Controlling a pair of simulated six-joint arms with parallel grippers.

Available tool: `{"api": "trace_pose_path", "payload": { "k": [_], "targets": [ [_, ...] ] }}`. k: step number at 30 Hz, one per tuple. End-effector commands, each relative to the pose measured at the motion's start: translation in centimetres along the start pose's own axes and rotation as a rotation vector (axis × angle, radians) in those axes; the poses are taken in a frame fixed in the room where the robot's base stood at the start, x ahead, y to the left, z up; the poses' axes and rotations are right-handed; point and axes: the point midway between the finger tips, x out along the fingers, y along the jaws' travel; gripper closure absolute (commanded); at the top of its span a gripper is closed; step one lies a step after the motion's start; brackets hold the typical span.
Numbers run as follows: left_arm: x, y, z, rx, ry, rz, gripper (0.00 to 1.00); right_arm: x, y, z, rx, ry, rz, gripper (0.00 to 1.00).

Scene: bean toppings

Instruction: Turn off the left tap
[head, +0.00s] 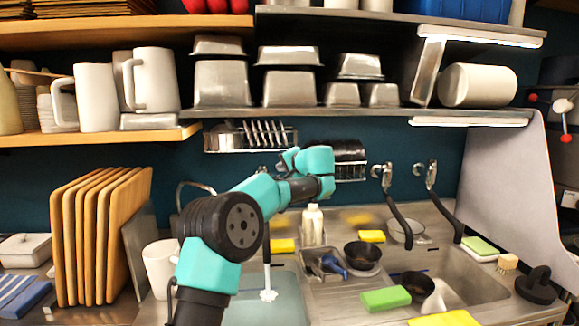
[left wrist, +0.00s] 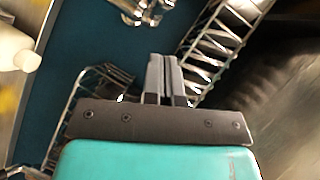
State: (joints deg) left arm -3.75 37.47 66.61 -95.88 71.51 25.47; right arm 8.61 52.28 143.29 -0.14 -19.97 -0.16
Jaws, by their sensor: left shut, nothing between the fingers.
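The left sink (head: 245,312) has a thin stream of water (head: 267,270) falling into it, with a white splash at the bottom. My right gripper is not in view.
Wire racks (head: 250,136) hang on the wall by my wrist; one shows in the wrist view (left wrist: 212,45). Two wall fixtures with dark handles (head: 398,210) stand right. A white bottle (head: 312,224), bowls (head: 362,254) and sponges (head: 385,299) crowd the counter. Shelves hang above.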

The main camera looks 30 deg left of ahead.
Motion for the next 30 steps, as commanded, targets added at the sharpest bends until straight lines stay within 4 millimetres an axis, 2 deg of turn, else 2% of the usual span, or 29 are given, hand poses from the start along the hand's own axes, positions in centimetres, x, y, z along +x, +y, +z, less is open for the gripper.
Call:
{"api": "trace_pose_path", "payload": {
  "k": [3, 13, 30],
  "targets": [
    [1.6, 0.1, 0.1, 0.001, -0.002, -0.001, 1.00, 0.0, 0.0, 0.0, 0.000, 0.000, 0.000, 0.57],
    [3.8, 0.0, 2.6, 0.002, -0.001, 0.000, 1.00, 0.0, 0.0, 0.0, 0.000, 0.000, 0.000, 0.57],
    [3.7, 0.2, 2.5, 0.006, 0.015, 0.005, 1.00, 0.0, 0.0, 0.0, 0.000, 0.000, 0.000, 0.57]
  ]
}}
